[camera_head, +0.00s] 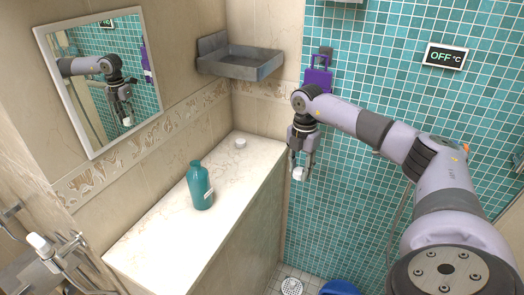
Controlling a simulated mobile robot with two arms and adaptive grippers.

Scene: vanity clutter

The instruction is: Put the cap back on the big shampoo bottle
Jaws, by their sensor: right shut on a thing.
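My right gripper (299,168) points down, to the right of the counter's far end, shut on a small white piece (298,174) that looks like a cap. It is well apart from the bottle, to its right. My left gripper is not in view.
A small white round thing (240,143) lies at the counter's far end. A grey wall shelf (242,65) juts out above. A mirror (100,78) hangs at left, metal fittings (55,255) stick out at lower left. The counter around the bottle is clear.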

